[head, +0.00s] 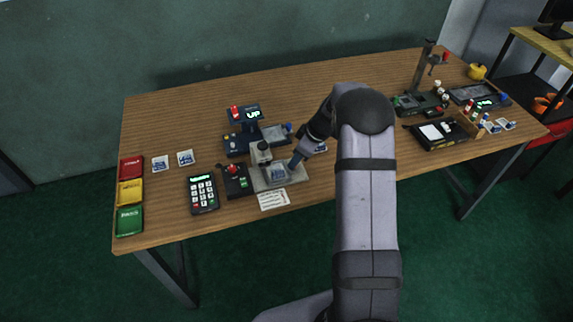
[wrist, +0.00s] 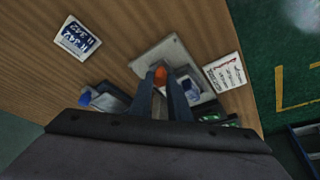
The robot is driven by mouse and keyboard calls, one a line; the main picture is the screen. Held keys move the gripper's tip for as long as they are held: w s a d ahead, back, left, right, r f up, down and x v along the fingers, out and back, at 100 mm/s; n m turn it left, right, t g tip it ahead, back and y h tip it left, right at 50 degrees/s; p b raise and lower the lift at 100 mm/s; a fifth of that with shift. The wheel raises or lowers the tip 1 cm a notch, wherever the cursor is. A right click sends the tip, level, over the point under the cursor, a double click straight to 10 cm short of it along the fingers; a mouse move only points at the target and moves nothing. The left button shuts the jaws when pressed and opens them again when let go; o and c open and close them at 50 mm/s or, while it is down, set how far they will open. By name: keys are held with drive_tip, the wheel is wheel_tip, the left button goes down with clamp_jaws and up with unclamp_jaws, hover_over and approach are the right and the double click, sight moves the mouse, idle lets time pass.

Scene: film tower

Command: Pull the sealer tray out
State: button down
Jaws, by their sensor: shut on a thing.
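A flat grey tray (head: 296,179) sits at the front middle of the table, with a blue-and-white card (head: 278,173) on it. A dark-and-grey post device (head: 262,155) stands at its left. My gripper (head: 293,163) reaches down over the tray's right side. In the wrist view my fingers (wrist: 160,76) are shut on a small orange knob (wrist: 160,74) over the grey tray (wrist: 160,50). The fingers and wrist hide part of the tray, and how the knob joins it cannot be told.
Left of the tray are a red-topped lever box (head: 235,181) and a keypad (head: 203,193). A written note (head: 273,199) lies at the front edge. Behind stands a device with an "UP" display (head: 245,115) and a blue-knobbed plate (head: 274,134). The back middle table is clear.

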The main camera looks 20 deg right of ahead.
sight(302, 165)
drive_tip(key=d+b, duration=0.1)
drive_tip(key=d, duration=0.2)
drive_tip(key=shift+d+f, duration=0.15)
drive_tip(key=shift+d, duration=0.2)
drive_tip(key=shift+d+r, duration=0.2)
drive_tip(key=shift+d, duration=0.15)
drive_tip(key=c, duration=1.7)
unclamp_jaws()
drive_tip(key=shift+d, duration=0.1)
drive_tip(key=shift+o, duration=0.2)
drive_tip(key=b+v, duration=0.1)
drive_tip(key=v, duration=0.6)
drive_tip(key=shift+b, duration=0.35)
drive_tip(key=shift+r, duration=0.1)
